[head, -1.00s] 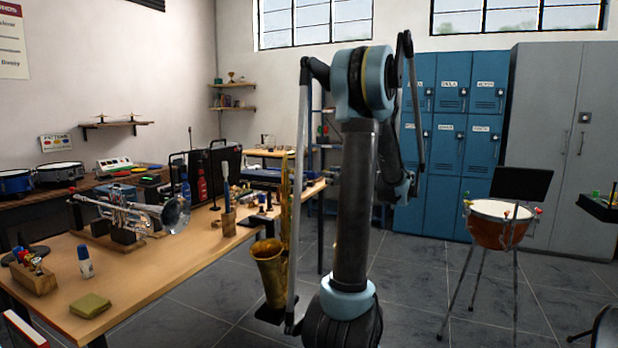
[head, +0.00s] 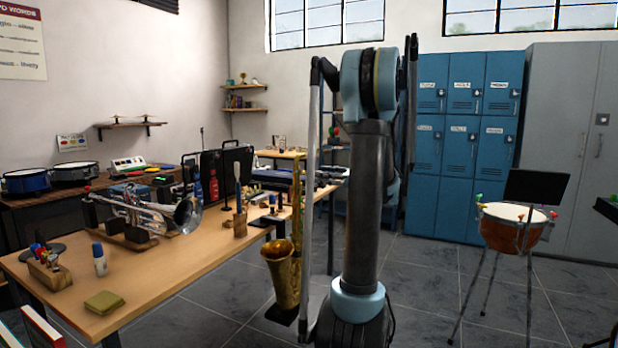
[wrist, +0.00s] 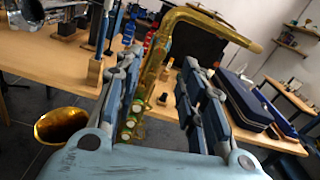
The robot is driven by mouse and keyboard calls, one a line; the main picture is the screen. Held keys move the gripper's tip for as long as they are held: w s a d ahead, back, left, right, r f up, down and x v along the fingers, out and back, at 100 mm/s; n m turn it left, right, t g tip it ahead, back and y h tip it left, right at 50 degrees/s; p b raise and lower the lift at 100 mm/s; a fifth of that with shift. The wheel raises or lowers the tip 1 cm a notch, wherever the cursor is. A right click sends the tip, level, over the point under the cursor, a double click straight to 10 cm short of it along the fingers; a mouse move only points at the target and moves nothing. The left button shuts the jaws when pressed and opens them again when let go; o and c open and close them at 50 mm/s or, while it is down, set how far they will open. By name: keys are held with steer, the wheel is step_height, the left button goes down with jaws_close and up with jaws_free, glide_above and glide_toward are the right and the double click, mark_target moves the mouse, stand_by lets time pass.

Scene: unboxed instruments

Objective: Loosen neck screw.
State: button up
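A brass saxophone (head: 285,272) stands upright at the right edge of the workbench in the head view, with its bell low and facing left. My arm stands just right of it and my gripper is hidden there. In the wrist view, the saxophone's curved neck (wrist: 215,27) runs to the upper right, its body passes down between my fingers, and its bell (wrist: 62,126) is at lower left. My gripper (wrist: 163,80) is open, one finger on each side of the saxophone in the picture. Whether it touches is unclear. The neck screw is too small to make out.
The wooden workbench (head: 190,270) holds a trumpet (head: 155,212), a marker bottle (head: 99,260) and a folded cloth (head: 104,302). A blue case (wrist: 245,100) lies right of my gripper in the wrist view. A kettle drum (head: 512,228) stands on the open floor at right.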

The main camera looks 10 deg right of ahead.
mark_target(306, 173)
steer(key=shift+x, duration=3.2)
jaws_close()
